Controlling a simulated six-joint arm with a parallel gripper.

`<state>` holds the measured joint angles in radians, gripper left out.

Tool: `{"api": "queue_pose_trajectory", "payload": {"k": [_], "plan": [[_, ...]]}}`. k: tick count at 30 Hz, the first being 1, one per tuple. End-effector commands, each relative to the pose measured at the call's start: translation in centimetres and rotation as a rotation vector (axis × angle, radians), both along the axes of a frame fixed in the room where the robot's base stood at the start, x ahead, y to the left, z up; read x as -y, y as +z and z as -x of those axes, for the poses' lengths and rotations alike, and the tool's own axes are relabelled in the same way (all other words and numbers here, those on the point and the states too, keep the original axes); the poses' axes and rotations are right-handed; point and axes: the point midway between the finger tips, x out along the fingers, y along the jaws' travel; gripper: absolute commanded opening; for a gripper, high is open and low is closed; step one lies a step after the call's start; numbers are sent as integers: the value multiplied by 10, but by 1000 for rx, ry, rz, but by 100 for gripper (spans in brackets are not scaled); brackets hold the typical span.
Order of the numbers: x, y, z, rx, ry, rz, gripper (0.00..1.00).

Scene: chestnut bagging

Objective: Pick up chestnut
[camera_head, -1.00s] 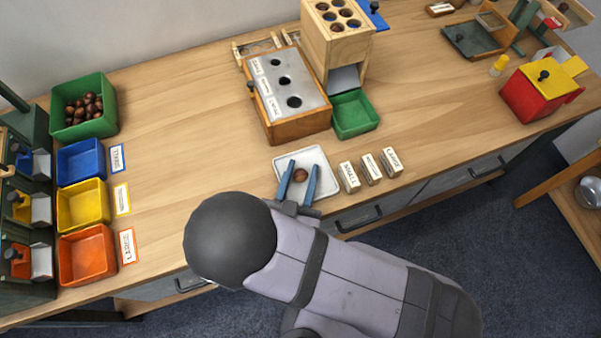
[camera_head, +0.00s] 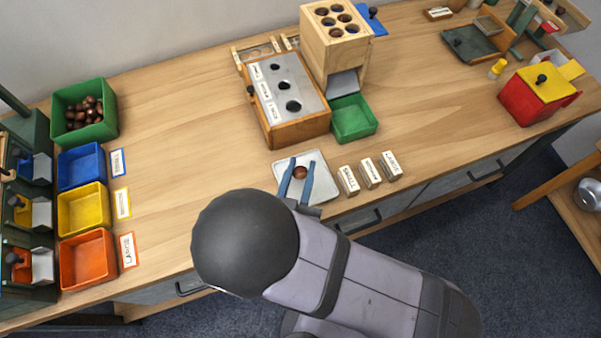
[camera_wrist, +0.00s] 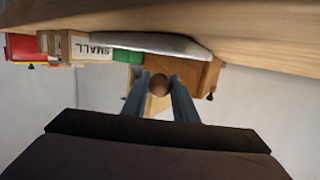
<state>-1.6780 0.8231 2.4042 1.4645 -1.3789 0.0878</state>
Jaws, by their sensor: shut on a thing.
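The chestnut (camera_head: 300,172) is round and brown. In the head view it shows between the two blue fingers of my gripper (camera_head: 298,180), over the white tray (camera_head: 321,166). In the wrist view the chestnut (camera_wrist: 159,83) sits between the fingertips of my gripper (camera_wrist: 160,86), which are shut on it. The head view does not clearly show how far the chestnut is above the tray.
Small label blocks (camera_head: 370,173) stand right of the tray. The wooden box with a holed metal top (camera_head: 290,128) and a green bin (camera_head: 372,128) are behind. Blue, yellow and orange (camera_head: 112,273) bins and a green bin of chestnuts (camera_head: 112,120) stand left.

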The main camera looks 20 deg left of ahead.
Motion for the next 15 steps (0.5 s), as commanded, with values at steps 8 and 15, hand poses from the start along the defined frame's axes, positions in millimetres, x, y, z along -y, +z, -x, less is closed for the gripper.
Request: {"api": "queue_pose_trajectory", "payload": {"k": [8,15], "plan": [[0,44,0,-1,0,-4,15],[0,62,0,0,0,-1,15]]}}
